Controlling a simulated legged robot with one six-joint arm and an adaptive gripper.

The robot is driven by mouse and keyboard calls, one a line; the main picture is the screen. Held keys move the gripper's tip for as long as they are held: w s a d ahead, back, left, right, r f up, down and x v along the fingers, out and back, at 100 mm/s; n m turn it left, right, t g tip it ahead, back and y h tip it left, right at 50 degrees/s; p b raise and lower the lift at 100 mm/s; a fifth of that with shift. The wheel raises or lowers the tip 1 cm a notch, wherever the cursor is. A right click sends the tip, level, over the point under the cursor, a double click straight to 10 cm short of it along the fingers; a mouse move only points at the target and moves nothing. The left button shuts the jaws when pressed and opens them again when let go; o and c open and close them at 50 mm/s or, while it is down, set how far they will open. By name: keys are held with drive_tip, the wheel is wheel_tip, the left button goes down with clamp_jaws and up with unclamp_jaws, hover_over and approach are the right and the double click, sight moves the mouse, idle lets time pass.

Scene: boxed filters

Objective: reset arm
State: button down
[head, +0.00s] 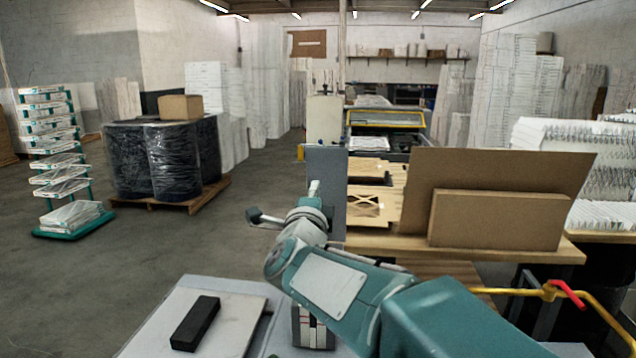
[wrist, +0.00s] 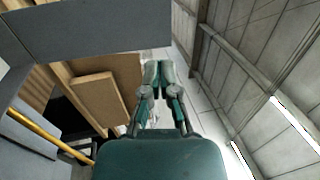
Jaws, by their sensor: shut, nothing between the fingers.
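My arm (head: 330,280) shows in the head view, teal and grey, reaching forward from the lower right over my body. In the wrist view my gripper (wrist: 158,72) has its two teal fingers together at the tips, with nothing seen between them. It appears raised in the air, apart from the boxes. In the head view the gripper end is small and partly hidden behind the wrist, so its fingers are hard to make out there.
A wooden table (head: 400,243) holds a brown box (head: 498,219) before a taller cardboard panel (head: 420,170). A grey upright panel (head: 327,165) stands just beyond my wrist. A yellow rail with a red handle (head: 567,293) is at right. The floor at left (head: 150,265) is open.

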drive_tip(key=s+d+f+n+g, duration=0.5)
drive_tip(key=s+d+f+n, duration=0.1)
drive_tip(key=s, duration=0.5)
drive_tip(key=s+d+f+n+g, duration=0.5)
drive_tip(key=s+d+f, duration=0.3)
drive_tip(key=s, duration=0.3)
drive_tip(key=s+d+f+n+g, duration=0.5)
drive_tip(key=s+d+f+n, duration=0.2)
drive_tip(key=s, duration=0.4)
drive_tip(key=shift+d+y, duration=0.4)
drive_tip(key=shift+d, duration=0.1)
